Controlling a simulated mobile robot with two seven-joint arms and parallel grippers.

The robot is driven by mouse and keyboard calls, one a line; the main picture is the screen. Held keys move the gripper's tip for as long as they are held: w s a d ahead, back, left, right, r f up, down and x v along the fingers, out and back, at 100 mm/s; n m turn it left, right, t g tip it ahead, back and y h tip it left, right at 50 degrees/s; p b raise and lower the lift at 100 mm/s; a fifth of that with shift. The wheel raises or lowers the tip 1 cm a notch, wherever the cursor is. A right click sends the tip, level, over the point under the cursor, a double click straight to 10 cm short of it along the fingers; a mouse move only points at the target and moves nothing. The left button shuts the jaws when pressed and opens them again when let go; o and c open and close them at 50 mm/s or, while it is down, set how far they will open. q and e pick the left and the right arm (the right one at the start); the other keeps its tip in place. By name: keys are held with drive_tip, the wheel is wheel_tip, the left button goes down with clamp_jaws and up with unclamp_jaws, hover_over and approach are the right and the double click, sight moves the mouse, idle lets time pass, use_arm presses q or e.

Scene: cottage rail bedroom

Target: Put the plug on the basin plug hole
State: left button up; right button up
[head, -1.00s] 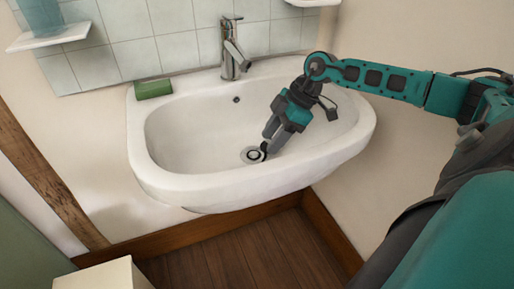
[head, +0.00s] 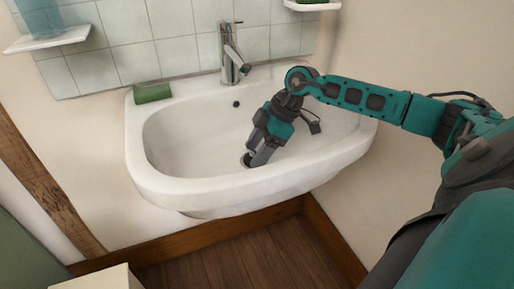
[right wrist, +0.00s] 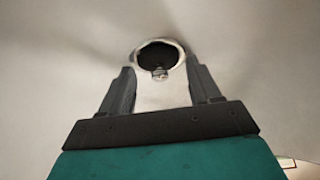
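The white basin (head: 165,175) is on the wall. Its plug hole (head: 246,160) is mostly hidden behind my right gripper (head: 257,160), which reaches down to it from the upper right. In the right wrist view, the fingers of my right gripper (right wrist: 160,85) are apart, one on each side of the chrome plug-hole ring (right wrist: 138,53). A dark round shape (right wrist: 157,54) fills the ring, with a small shiny metal piece at its near edge. It looks like the black plug at the hole, but I cannot tell how flat it sits. My left gripper is out of view.
The chrome tap (head: 230,55) stands at the basin's back rim. A green soap bar (head: 152,92) lies on the back left rim. Two small wall shelves (head: 48,40) are above. The left half of the bowl is clear.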

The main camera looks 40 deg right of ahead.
drive_tip(key=shift+o, duration=0.9)
use_arm(q)
drive_tip(key=p, duration=0.1)
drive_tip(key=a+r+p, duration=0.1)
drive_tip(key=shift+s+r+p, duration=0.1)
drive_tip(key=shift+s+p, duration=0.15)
drive_tip(key=shift+p, duration=0.1)
use_arm(e)
drive_tip(key=v, duration=1.2)
drive_tip(key=shift+r, duration=0.1)
